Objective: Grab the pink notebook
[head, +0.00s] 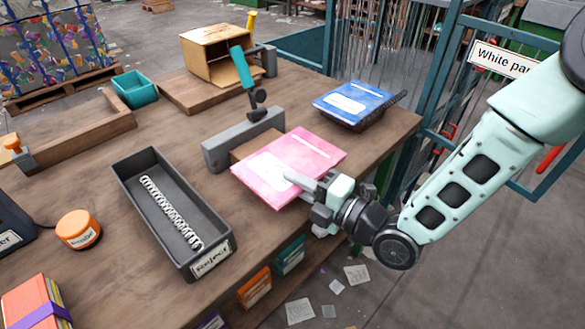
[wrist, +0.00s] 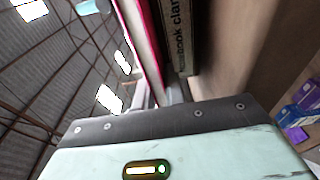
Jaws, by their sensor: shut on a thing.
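The pink notebook (head: 307,153) lies in the head view on a wooden block by the grey notebook clamp (head: 243,140), at the table's right edge. My gripper (head: 296,181) reaches in from the right and is shut on the notebook's near right edge. One finger lies over the cover. In the wrist view the notebook's pink edge (wrist: 147,45) runs up from between the fingers, beside the clamp's lettered side (wrist: 180,35). The finger under the notebook is mostly hidden. The clamp's teal-handled lever (head: 242,68) stands upright.
A blue notebook (head: 355,100) lies on a dark stand behind the pink one. A black Reject tray (head: 217,241) holding a white coil stands to the left. Bare tabletop lies left of the clamp.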

